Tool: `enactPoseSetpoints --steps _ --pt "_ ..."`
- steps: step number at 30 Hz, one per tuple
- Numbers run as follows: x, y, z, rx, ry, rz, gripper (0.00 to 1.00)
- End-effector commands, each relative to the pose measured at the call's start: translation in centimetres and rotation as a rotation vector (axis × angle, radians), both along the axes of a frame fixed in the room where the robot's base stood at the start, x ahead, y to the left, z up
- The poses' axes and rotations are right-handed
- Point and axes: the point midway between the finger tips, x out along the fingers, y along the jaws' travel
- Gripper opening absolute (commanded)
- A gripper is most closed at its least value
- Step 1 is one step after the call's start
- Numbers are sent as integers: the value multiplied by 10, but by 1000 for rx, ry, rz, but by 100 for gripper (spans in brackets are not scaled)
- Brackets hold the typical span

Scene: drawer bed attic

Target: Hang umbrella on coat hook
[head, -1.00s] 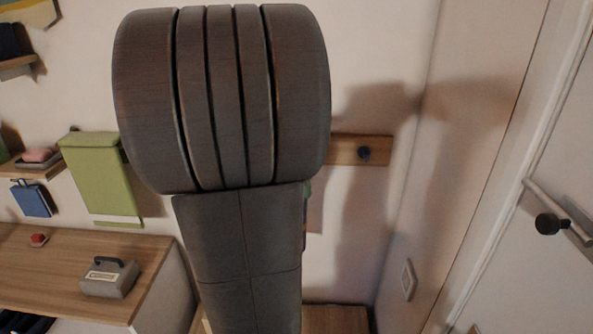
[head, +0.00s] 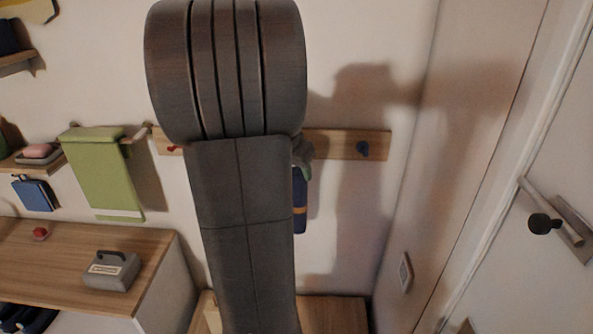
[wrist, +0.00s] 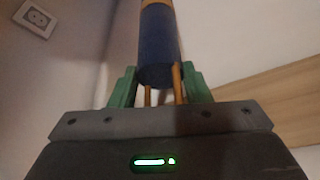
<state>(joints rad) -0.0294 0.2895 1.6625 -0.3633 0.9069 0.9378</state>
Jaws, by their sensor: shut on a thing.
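The coat rack is a wooden rail (head: 335,144) on the back wall. A dark blue hook (head: 362,149) is on its right part and a red hook (head: 173,149) near its left end. The umbrella (head: 300,190) is dark blue with an orange band and hangs below my gripper (head: 305,165), left of the blue hook. My arm hides part of both and the middle of the rail. In the wrist view, the green fingers of my gripper (wrist: 158,92) are shut on thin orange parts at the end of the umbrella (wrist: 160,50). The rail (wrist: 265,100) shows at the right there.
A green towel (head: 102,170) hangs left of the rail. A wooden desk top (head: 75,260) with a grey box (head: 110,269) is at lower left. A door with a handle (head: 545,224) is at right. The wall around the blue hook is clear.

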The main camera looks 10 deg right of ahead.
Motion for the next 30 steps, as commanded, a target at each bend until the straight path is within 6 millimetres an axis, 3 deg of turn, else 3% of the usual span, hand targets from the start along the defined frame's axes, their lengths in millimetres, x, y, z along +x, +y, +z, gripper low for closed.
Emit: enactPoseSetpoints --steps 18,30 --pt "37 -7 -2 0 0 0 1" --pt "49 -10 -13 0 0 -1 1"
